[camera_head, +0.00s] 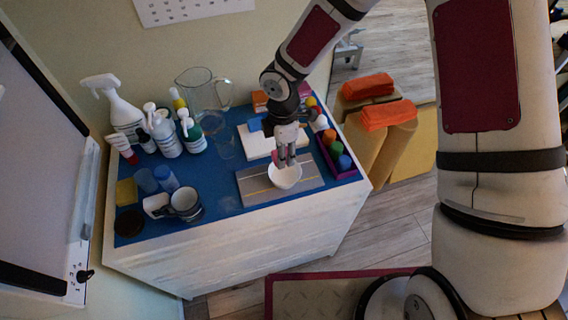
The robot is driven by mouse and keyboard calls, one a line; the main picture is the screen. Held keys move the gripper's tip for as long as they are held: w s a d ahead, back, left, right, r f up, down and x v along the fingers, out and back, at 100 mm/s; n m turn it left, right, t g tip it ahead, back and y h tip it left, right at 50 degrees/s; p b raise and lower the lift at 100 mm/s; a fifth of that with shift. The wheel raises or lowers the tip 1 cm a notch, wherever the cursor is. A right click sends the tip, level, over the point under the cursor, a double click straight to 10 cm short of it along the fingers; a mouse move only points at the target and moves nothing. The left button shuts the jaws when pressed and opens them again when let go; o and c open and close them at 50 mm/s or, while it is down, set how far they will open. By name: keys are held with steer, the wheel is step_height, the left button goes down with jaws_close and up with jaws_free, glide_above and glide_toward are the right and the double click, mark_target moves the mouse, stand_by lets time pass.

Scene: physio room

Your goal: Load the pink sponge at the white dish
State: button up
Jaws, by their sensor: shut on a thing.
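The white dish (285,179) stands on a grey mat with a yellow stripe, near the front right of the blue-topped cabinet. My gripper (287,162) points down directly over the dish, with its fingertips at the dish's far rim or just inside it. A small patch of the pink sponge (275,156) shows at the left of the fingers, and my gripper is shut on it. The fingers hide most of the sponge. I cannot tell whether the sponge touches the dish.
The grey mat (252,188) lies under the dish. A purple tray (344,174) with coloured bottles is close on the right. A white slab (253,144) lies behind. Spray bottles (125,113), a mug (186,204) and a glass pitcher (205,92) stand left and back.

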mark_target(285, 176)
steer(key=shift+d, duration=0.25)
steer(key=shift+w+f, duration=0.1)
steer(key=shift+f, duration=0.5)
steer(key=shift+f+b, duration=1.4)
steer(key=shift+f, duration=2.2)
steer(key=shift+r+p, duration=1.05)
steer(key=shift+r, duration=2.15)
steer(key=shift+r, duration=0.15)
steer(key=shift+r+p, duration=0.65)
steer(key=shift+r, duration=1.25)
steer(key=shift+d, duration=0.1)
